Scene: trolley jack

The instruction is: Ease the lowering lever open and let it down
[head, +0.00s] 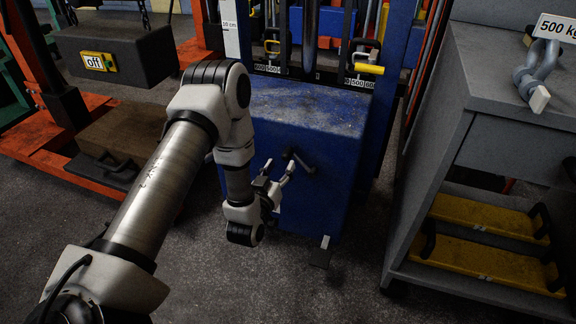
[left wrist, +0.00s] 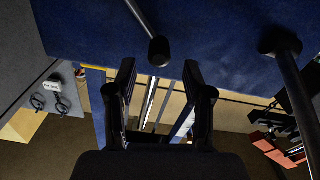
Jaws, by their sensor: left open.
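The blue body (head: 310,115) of the jack stands in the middle of the head view. A short dark lever (head: 304,165) sticks out from its front face. My left gripper (head: 280,167) is just left of this lever, open and empty, its fingers pointing toward the blue face. In the left wrist view, a dark rod with a round end (left wrist: 158,50) lies just beyond and between the open fingertips, with no contact visible. A second dark rod (left wrist: 292,85) shows at the right there; I cannot tell which rod is the lowering lever. My right gripper is not in view.
A grey cabinet (head: 440,125) stands at the right, with a shackle (head: 535,75) on top and yellow pieces (head: 485,262) on its lower shelf. A small pedal (head: 322,252) sits at the jack's foot. A grey block marked "off" (head: 125,50) hangs at the left.

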